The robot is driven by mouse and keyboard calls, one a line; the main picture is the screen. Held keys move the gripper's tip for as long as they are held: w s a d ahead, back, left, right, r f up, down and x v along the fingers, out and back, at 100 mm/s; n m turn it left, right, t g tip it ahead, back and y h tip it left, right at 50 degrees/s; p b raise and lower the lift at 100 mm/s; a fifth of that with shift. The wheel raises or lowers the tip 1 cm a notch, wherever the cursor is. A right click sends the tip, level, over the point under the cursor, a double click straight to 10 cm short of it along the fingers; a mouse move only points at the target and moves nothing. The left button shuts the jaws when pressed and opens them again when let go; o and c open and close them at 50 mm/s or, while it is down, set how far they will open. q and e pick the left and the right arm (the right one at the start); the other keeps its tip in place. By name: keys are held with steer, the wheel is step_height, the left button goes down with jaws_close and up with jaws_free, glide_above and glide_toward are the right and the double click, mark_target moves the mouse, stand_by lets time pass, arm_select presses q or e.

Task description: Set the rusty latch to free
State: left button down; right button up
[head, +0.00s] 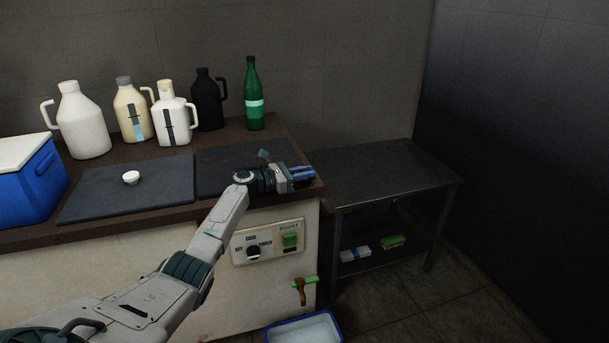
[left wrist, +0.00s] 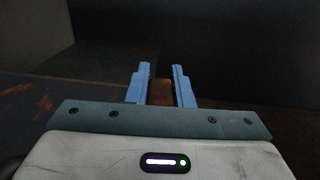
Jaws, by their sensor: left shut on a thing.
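My left gripper (head: 303,173) reaches across the dark counter to its right front edge. In the left wrist view its two blue fingers (left wrist: 161,70) stand on either side of a small rusty brown piece, which looks like the rusty latch (left wrist: 160,92). The gripper is shut on it. In the head view the fingers and hand hide the latch, and I cannot tell its setting. My right gripper is not in view.
A dark lid panel with rust marks (head: 220,157) lies under my left wrist. Several jugs and a green bottle (head: 254,98) stand behind. A control panel (head: 268,242) and a tap (head: 302,293) are below. A metal table (head: 385,170) stands right.

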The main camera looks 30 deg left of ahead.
arm_select(q)
steer(key=shift+r, duration=0.2)
steer(key=c, duration=1.3)
jaws_free()
steer(key=shift+w+f, duration=0.1)
steer(key=v, duration=1.1)
